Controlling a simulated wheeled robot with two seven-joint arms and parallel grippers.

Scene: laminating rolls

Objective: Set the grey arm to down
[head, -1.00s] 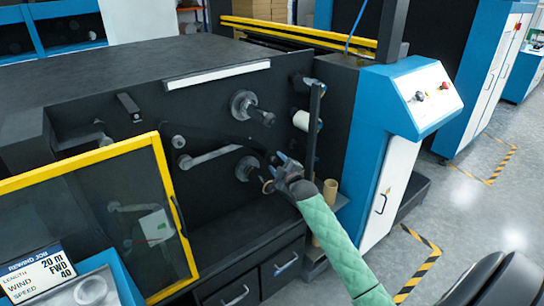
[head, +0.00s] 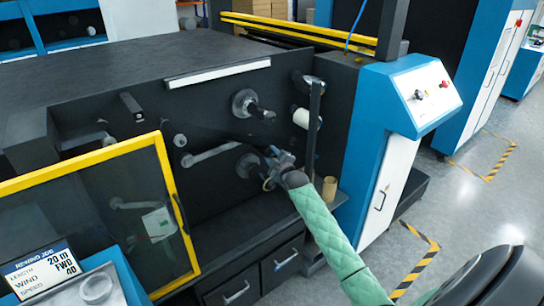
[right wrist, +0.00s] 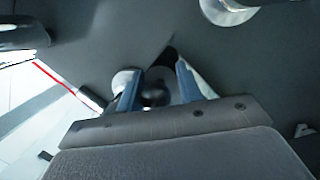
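The grey arm (head: 212,153), a light grey bar, sticks out from the machine's dark front panel, lying nearly level with its right end slightly higher. My right gripper (head: 272,158) is at the panel, to the right of the grey arm and apart from it, close by the lower spindle (head: 248,166). In the right wrist view the two blue fingers (right wrist: 158,88) stand apart, with a dark round part between or behind them; I cannot tell whether they touch it. I cannot identify the grey arm surely in that view. My left gripper is not in view.
An upper spindle (head: 252,105) and a white roller (head: 303,118) stick out of the panel. A yellow-framed door (head: 165,180) stands open at the left. A cardboard core (head: 329,188) stands on the ledge right of the gripper. A blue control console (head: 405,115) is at the right.

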